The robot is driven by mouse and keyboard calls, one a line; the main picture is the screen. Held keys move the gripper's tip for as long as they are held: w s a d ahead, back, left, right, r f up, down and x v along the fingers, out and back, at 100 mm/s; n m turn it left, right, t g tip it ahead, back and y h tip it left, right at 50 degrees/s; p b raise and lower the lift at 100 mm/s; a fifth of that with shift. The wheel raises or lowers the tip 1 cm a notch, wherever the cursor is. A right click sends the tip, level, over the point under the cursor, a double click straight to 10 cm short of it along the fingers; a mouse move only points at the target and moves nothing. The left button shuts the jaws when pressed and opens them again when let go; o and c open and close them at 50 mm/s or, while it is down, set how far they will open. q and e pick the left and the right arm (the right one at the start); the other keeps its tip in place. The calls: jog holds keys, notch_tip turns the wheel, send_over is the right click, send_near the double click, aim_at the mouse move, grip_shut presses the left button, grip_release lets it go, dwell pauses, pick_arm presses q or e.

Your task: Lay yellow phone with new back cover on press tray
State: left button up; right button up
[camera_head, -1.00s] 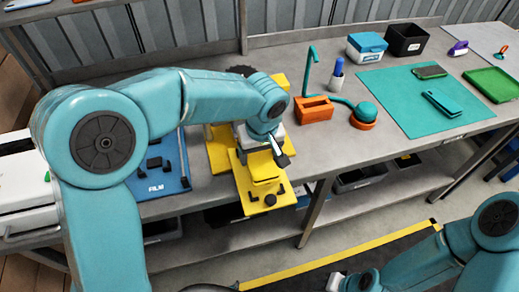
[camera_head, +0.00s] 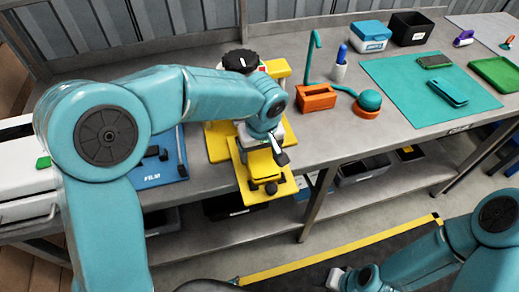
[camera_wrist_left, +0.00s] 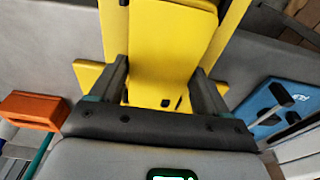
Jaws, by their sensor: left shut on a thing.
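The yellow phone (camera_wrist_left: 165,45) is between the fingers of my left gripper (camera_wrist_left: 160,80) in the left wrist view, with small dark holes at its near end. In the head view this gripper (camera_head: 281,158) is over the front of the yellow press, and its wrist hides part of the phone. The yellow press tray (camera_head: 248,196) sticks out past the bench edge, with dark corner knobs. Phone and tray share one colour, so I cannot tell whether they touch. My right arm is at the lower right, its gripper (camera_head: 338,279) mostly cut off.
A black knob (camera_head: 240,61) tops the press. A blue FILM board (camera_head: 158,176) is left of it. An orange block (camera_head: 317,102) and an orange-based teal tool (camera_head: 367,104) stand to the right. Bare bench lies between.

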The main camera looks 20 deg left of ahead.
pick_arm(q)
jog(key=shift+f, duration=0.2)
dwell(0.4)
dwell(0.3)
jog(key=o, duration=1.2)
jog(key=shift+c, duration=0.2)
jog(key=shift+r, duration=0.1)
notch_tip(320, 180, up, 16)
jog(key=s+d, duration=0.1)
jog(key=s, duration=0.1)
jog(key=shift+d, duration=0.2)
